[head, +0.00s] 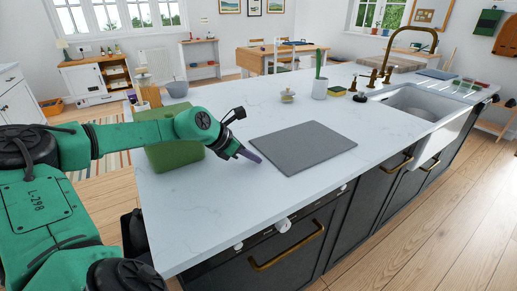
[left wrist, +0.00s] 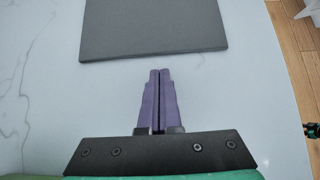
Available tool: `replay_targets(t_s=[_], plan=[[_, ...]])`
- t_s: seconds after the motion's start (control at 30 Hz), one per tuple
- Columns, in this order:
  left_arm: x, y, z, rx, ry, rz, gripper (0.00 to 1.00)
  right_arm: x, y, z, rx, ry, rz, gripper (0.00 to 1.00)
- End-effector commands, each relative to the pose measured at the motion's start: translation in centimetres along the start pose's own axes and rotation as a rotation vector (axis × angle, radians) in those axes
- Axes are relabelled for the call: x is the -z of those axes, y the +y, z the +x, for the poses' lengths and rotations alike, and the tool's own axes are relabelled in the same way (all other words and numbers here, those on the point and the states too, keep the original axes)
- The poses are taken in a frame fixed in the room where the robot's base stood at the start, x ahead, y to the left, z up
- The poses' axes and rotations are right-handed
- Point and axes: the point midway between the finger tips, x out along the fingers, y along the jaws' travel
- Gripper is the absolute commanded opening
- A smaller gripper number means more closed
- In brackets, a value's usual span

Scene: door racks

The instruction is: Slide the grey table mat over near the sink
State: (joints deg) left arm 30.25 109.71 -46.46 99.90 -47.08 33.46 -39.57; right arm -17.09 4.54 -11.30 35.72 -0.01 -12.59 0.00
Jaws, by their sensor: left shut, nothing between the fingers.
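The grey table mat (head: 302,147) lies flat on the white island top, left of the sink (head: 412,104). It also shows at the top of the left wrist view (left wrist: 152,27). My left gripper (head: 250,155) is shut and empty, with its purple fingers (left wrist: 158,78) together. The fingertips point at the mat's left edge, a short gap away from it. My right gripper is not in view.
A cactus in a white pot (head: 320,88), a small lidded jar (head: 287,96) and a brass tap (head: 384,70) stand toward the back. The counter between mat and sink is mostly clear.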

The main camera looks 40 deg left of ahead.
Motion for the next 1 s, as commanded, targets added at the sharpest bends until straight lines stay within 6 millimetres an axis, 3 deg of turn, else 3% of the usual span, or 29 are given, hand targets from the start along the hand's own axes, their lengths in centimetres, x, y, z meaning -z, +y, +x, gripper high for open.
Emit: replay_targets(t_s=[0.1,0.57,0.77,1.0], plan=[[-1.2,-0.1,0.8,0.003,0.001,0.000,0.00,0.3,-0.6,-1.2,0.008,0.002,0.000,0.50],[-1.6,-0.1,1.4,0.003,0.000,0.002,0.00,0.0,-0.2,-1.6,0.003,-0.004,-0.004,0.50],[-3.8,-0.7,2.3,0.021,-0.005,0.021,0.00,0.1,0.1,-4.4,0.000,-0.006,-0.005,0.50],[-5.8,0.2,4.7,0.003,-0.013,-0.010,0.00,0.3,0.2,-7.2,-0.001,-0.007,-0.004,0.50]])
